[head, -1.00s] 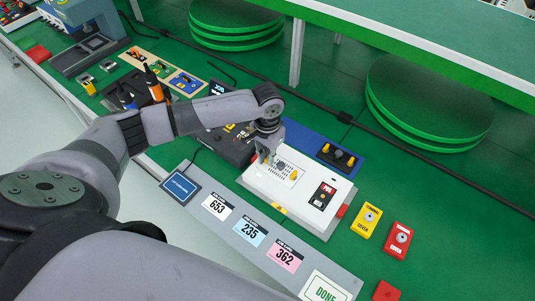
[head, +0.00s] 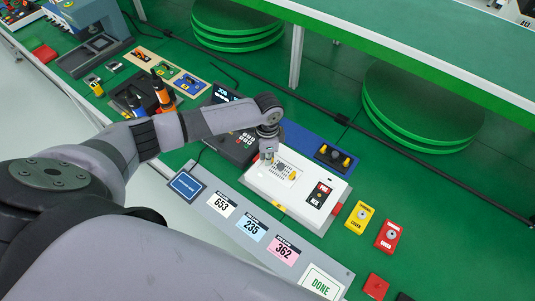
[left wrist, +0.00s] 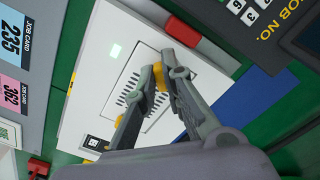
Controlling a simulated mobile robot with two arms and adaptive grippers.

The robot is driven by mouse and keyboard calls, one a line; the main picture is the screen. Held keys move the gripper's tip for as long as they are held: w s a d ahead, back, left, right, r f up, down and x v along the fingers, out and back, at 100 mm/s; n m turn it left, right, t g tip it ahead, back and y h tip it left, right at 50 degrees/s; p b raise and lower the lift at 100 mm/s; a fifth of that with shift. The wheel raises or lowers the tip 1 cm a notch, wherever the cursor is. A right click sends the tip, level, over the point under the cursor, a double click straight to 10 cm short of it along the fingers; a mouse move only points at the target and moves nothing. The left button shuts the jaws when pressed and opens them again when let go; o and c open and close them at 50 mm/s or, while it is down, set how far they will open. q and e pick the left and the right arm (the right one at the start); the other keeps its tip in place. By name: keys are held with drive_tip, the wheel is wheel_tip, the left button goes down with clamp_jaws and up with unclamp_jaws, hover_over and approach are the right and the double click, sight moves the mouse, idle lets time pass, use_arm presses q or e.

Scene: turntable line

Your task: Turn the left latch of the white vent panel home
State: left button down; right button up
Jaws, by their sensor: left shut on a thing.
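The white vent panel (head: 281,172), with dark slots, is on top of a white box (head: 273,190). It also shows in the left wrist view (left wrist: 132,83). My left gripper (head: 267,159) is down at the panel's left end. In the left wrist view its fingers (left wrist: 163,75) are closed around the yellow left latch (left wrist: 159,78), which is mostly hidden between them. The latch's exact angle cannot be told. The yellow right latch (head: 293,174) is at the panel's other end, clear of the fingers. My right gripper is not in view.
A dark keypad unit (head: 240,150) stands close left of the box. Yellow (head: 358,218) and red (head: 389,237) button boxes stand to the right. A grey card strip (head: 235,228) runs in front.

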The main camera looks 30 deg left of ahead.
use_arm(q)
drive_tip(key=shift+m, duration=0.5)
drive_tip(key=c, duration=2)
unclamp_jaws()
drive_tip(key=shift+o, duration=0.2)
wheel_tip(320, 180, up, 12)
drive_tip(key=shift+o, duration=0.3)
